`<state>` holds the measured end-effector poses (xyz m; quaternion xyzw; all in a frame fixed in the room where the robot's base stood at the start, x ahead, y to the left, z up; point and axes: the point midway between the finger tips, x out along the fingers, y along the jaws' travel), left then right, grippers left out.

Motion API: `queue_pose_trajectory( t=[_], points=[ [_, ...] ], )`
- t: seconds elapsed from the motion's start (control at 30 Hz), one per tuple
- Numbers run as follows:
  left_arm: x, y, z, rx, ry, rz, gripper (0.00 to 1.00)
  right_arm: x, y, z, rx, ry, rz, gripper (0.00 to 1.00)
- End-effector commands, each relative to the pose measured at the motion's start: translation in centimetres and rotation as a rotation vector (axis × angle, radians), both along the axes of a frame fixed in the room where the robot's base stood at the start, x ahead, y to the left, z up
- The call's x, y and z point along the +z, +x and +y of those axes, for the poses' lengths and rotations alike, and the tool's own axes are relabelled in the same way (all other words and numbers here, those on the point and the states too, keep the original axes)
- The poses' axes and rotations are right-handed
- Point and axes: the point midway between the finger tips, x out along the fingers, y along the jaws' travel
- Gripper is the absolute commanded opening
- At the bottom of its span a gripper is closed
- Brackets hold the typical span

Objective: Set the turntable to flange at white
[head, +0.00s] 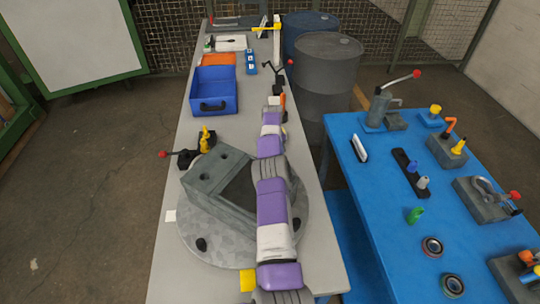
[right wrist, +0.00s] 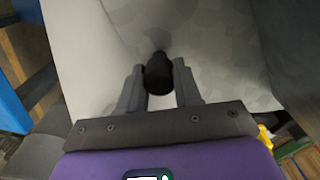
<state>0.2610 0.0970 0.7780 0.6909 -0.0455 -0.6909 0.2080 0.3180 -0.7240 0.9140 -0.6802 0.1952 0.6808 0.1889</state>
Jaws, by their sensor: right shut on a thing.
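The turntable (head: 196,250) is a round speckled grey disc on the bench, carrying a large grey housing (head: 205,187) with holes in its top and a dark face. Black knobs stand on the disc, one at the front left (head: 201,244) and one at the right (head: 297,223). A white mark (head: 170,216) lies beside the disc's left edge, and a yellow mark (head: 247,280) at its front. In the right wrist view my right gripper (right wrist: 159,84) is shut around a black knob (right wrist: 159,75). The head view hides this gripper behind my arm. My left gripper is not in view.
A small device with a red-tipped lever (head: 185,156) stands just behind the housing. A blue bin (head: 213,91) sits farther back. A blue table (head: 385,240) with several fixtures is on the right, and dark barrels (head: 328,75) stand behind.

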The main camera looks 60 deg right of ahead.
Motion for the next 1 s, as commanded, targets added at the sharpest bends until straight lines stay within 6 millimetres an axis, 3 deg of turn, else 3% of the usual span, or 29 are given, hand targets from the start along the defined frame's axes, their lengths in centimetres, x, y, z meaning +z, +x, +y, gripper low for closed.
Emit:
queue_pose_trajectory(
  t=[0.27, 0.3, 0.43, 0.77, 1.0],
  points=[
    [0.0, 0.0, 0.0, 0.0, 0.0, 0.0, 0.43, -0.1, 0.0, 0.0, 0.002, 0.0, 0.004, 0.0],
    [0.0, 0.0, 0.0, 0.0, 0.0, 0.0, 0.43, -0.1, 0.0, 0.0, 0.002, 0.0, 0.004, 0.38],
    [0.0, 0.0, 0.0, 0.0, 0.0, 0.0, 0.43, -0.1, 0.0, 0.0, 0.001, 0.001, 0.003, 0.58],
    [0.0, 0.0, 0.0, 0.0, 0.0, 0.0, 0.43, 0.3, 0.0, 0.0, 0.0, -0.001, 0.001, 0.59],
    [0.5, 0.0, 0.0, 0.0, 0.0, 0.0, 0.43, 3.9, 0.0, 0.0, 0.0, -0.004, 0.0, 0.59]
  ],
)
